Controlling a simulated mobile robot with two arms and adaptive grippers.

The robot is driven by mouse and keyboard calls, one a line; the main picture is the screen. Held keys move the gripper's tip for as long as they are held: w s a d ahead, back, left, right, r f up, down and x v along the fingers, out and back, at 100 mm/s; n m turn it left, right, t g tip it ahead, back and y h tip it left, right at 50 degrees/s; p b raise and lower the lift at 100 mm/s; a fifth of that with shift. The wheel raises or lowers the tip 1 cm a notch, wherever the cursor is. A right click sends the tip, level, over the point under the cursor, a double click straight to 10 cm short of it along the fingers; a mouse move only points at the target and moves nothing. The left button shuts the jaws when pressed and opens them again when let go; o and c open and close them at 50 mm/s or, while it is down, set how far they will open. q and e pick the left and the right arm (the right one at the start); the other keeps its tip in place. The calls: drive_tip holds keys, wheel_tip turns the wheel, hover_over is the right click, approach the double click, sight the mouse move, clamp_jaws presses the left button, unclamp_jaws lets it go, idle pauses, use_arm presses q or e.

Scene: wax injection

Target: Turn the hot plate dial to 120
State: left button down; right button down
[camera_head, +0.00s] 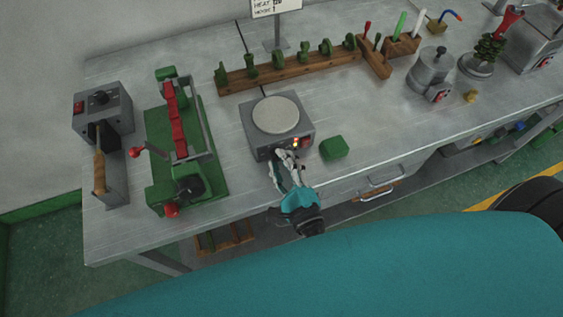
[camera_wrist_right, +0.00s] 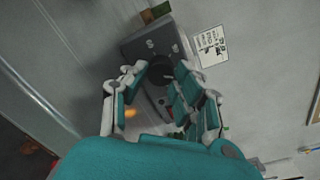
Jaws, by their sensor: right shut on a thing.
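The hot plate (camera_head: 250,133) is a grey box with a pale round heating disc (camera_head: 275,114) on top, standing near the table's front edge. A lit orange light (camera_head: 295,143) shows on its front face. My right gripper (camera_head: 284,157) is at that front face, its fingers shut on the dial. In the right wrist view, the black dial (camera_wrist_right: 161,71) with a light pointer mark sits between the two fingers of my right gripper (camera_wrist_right: 161,76). The dial's scale is too small and covered to read. My left gripper is not in view.
A sign (camera_head: 276,5) stands behind, reading HEAT 120 and HOOK 1. A green block (camera_head: 334,147) lies close right of the hot plate. A green press with red handles (camera_head: 180,122) stands to the left. A wooden rack (camera_head: 290,68) lies behind. Bare tabletop shows around the hot plate.

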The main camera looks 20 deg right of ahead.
drive_tip(key=c, duration=1)
unclamp_jaws()
drive_tip(key=s, duration=1.2)
drive_tip(key=shift+d+r, duration=0.25)
drive_tip(key=shift+d, duration=0.15)
wheel_tip(320, 180, down, 31)
drive_tip(key=s+d+n+g+y, duration=0.25)
drive_tip(key=n+g, duration=0.55)
drive_tip(key=n, duration=1)
drive_tip(key=s+d+f+n+g+h, duration=0.1)
drive_tip(key=s+d+f+n+g, duration=0.3)
drive_tip(key=s+f, duration=0.4)
drive_tip(key=s+d+f+n+g+h, duration=0.2)
drive_tip(key=s+d+f+n+g, duration=0.2)
drive_tip(key=s+f+n, duration=0.2)
wheel_tip(320, 180, down, 2)
drive_tip(key=s, duration=0.2)
drive_tip(key=shift+s+d+f+g, duration=0.25)
drive_tip(key=shift+s+d+g, duration=0.05)
drive_tip(key=shift+s, duration=0.05)
